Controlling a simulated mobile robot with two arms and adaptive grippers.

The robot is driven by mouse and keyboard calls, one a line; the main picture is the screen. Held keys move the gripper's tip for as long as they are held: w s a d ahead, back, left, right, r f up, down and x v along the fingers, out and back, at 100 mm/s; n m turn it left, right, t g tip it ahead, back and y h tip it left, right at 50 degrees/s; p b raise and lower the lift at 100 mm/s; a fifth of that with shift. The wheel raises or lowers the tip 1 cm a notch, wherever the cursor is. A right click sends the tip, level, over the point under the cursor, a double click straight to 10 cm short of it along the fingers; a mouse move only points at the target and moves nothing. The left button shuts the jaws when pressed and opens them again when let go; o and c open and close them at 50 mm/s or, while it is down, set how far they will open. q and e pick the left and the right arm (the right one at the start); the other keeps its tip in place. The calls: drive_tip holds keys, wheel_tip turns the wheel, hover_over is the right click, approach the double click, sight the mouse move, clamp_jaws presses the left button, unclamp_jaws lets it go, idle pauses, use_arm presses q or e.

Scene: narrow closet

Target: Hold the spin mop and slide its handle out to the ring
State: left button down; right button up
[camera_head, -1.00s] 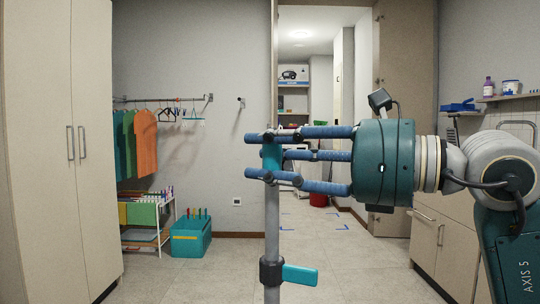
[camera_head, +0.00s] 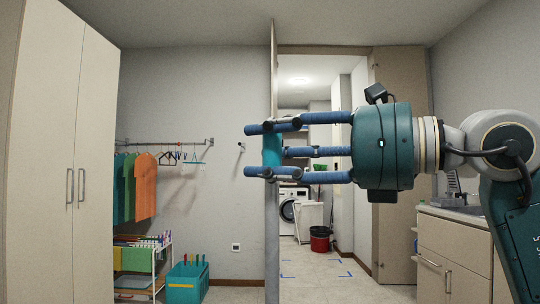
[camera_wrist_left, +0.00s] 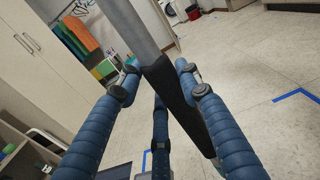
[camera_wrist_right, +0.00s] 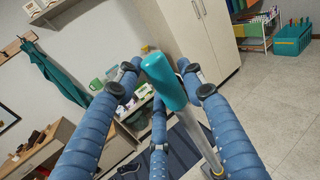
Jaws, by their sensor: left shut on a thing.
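The spin mop stands upright in the middle of the head view, with a teal top grip (camera_head: 272,152) above a grey pole (camera_head: 272,240). My right gripper (camera_head: 272,150) comes in from the right, its blue fingers closed around the teal grip. In the right wrist view the teal grip (camera_wrist_right: 163,84) lies between the fingers. My left gripper (camera_wrist_left: 160,92) is shut around the mop lower down, as its wrist view shows, with the grey pole (camera_wrist_left: 138,28) and a dark sleeve (camera_wrist_left: 180,105) between its fingers. The mop head is not in view.
A tall cabinet (camera_head: 85,130) stands at the left, with hanging clothes (camera_head: 135,187) and a teal box (camera_head: 187,284) beside it. A doorway behind the mop shows a washing machine (camera_head: 290,208) and a red bucket (camera_head: 320,240). Drawers (camera_head: 450,265) stand at the right.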

drive_tip(key=shift+o, duration=0.3)
drive_tip(key=v, duration=1.2)
use_arm(q)
drive_tip(key=c, duration=1.1)
unclamp_jaws()
drive_tip(key=shift+s, duration=0.1)
